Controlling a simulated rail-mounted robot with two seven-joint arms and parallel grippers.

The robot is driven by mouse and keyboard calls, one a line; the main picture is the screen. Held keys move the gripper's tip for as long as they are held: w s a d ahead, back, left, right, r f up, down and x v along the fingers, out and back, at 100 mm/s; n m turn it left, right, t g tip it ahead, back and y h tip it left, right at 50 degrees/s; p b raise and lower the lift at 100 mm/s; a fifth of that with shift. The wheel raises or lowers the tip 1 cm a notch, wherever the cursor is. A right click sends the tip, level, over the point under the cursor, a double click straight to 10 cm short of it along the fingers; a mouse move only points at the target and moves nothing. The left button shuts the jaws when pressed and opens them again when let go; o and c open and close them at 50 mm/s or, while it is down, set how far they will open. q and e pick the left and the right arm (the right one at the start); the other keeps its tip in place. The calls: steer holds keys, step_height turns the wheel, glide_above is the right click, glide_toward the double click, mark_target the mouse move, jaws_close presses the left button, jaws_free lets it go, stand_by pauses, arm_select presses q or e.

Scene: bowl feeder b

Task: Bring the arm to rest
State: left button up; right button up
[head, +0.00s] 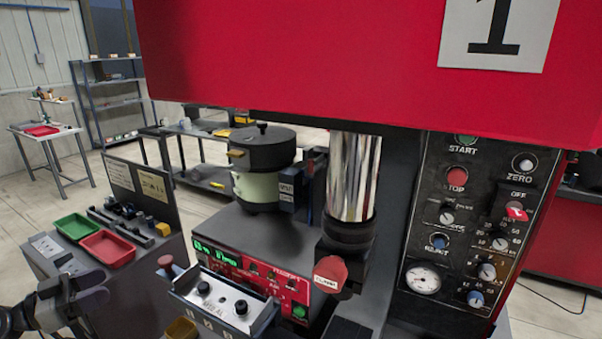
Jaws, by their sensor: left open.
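My left gripper (90,290) is a dark shape at the lower left corner of the head view. It is open, and I see nothing between its fingers. It is in front of the grey side bench with the red tray (107,248) and the green tray (77,227), below those trays in the picture. It is left of the machine's front panel and appears apart from it. My right gripper is out of view.
A red machine housing (290,50) marked 1 fills the top. Below it are a metal cylinder (352,178), a lidded bowl feeder (262,165) and a box with a green display (212,252). A control panel (470,215) with knobs stands at right. Open floor lies behind left.

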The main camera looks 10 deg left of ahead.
arm_select(q)
steer(key=s+d+f+n+g+y, duration=0.2)
steer(key=d+f+n+g+y, duration=0.35)
steer(key=f+y, duration=0.65)
steer(key=s+d+f+g+h, duration=0.1)
steer(key=s+d+f+g, duration=0.2)
steer(key=s+d+f, duration=0.85)
steer(key=s+d+f+g, duration=0.2)
steer(key=s+d+f, duration=0.7)
steer(key=s+d, duration=0.4)
step_height(320, 180, up, 38)
steer(key=s+a+p, duration=0.1)
steer(key=p, duration=3.6)
steer(key=shift+s+f, duration=0.2)
